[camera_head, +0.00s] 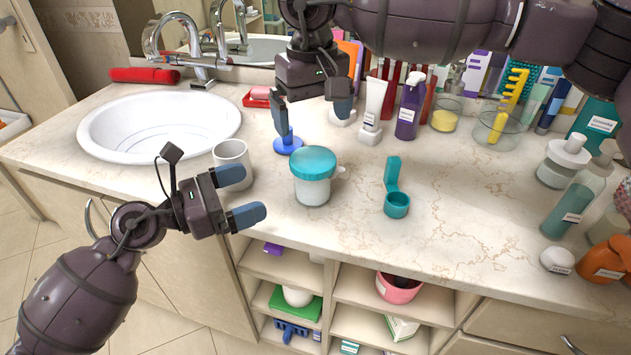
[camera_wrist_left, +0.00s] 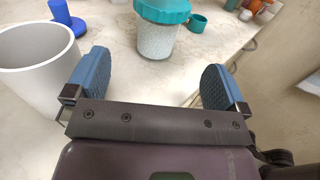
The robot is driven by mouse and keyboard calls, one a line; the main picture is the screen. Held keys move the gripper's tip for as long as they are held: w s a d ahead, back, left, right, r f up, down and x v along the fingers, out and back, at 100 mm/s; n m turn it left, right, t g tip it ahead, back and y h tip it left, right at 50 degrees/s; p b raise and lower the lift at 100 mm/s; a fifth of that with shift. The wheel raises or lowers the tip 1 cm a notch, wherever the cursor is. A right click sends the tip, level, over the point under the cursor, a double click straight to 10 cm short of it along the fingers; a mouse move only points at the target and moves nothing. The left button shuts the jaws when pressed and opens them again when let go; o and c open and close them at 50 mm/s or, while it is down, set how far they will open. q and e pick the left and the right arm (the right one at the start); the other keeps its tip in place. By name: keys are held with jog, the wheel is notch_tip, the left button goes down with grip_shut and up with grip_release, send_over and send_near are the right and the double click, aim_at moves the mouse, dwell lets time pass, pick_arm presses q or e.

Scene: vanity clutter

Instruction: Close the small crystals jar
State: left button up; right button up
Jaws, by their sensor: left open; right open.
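A jar of white crystals (camera_head: 313,192) stands upright on the counter with a teal lid (camera_head: 314,162) on its top; I cannot tell how tightly it sits. In the left wrist view the speckled jar (camera_wrist_left: 157,40) is ahead of my fingers. My left gripper (camera_head: 243,196) is open and empty, to the left of the jar, its fingers pointing toward it. My right gripper (camera_head: 312,118) is open and points down, above and behind the jar, touching neither jar nor lid.
A white mug (camera_head: 233,160) stands close to my left gripper. A blue object with a round base (camera_head: 289,147) is under the right gripper. Bottles and a white pump tube (camera_head: 374,102) line the back. The sink (camera_head: 160,122) is at left.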

aim_at(301, 173)
pick_arm(q)
jog(key=x, duration=1.1)
jog(key=shift+a, duration=0.1)
